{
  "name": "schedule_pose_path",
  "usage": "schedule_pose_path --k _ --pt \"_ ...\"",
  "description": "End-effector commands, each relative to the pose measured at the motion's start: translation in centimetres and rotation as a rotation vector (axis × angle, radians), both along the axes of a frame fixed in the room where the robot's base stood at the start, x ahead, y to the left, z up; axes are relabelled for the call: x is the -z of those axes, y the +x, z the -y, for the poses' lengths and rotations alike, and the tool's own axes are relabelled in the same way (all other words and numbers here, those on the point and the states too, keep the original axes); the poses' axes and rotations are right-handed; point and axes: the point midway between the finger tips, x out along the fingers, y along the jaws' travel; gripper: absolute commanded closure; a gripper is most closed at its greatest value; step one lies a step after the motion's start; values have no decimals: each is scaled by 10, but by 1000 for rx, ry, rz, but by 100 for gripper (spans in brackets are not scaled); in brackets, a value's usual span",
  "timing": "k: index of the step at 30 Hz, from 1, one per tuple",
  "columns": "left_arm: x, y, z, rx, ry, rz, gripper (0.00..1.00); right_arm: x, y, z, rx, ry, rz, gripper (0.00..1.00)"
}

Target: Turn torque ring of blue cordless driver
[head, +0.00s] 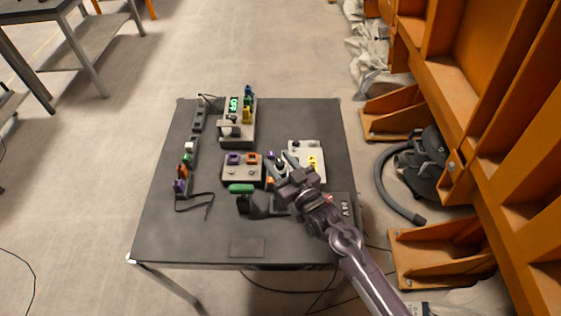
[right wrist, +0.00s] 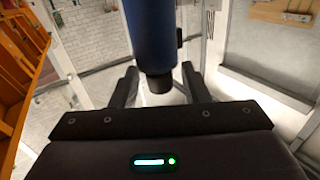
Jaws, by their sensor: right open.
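My right gripper (head: 280,160) is over the right half of the dark table in the head view, its fingers pointing to the back. In the right wrist view its two dark fingers (right wrist: 160,85) are spread apart. A blue cylindrical body with a dark end (right wrist: 152,35) comes down from the top edge there, and its end lies between the fingers in the picture. I cannot tell whether it touches them. It looks like part of the blue driver, but no torque ring can be made out. In the head view I cannot clearly pick out the driver near the gripper. My left gripper is not in view.
The table (head: 160,235) holds a grey stand with a green display (head: 234,104), a block with purple and orange parts (head: 242,170), a green-topped item (head: 241,188) and a white plate (head: 305,150). A strip with coloured pieces lies left. The front left is clear.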

Motion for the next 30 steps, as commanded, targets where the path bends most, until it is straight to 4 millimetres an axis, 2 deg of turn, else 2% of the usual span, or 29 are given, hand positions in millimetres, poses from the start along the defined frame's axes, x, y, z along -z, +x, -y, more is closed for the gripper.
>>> schedule_pose_path --k 2,12,22,30 --pt "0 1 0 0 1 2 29 0 0 0 0 0 0 58" --pt "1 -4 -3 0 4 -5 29 0 0 0 0 0 0 100" --pt "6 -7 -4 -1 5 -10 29 1 1 1 -51 -3 3 100" --pt "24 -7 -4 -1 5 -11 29 3 2 2 -227 -7 4 100"
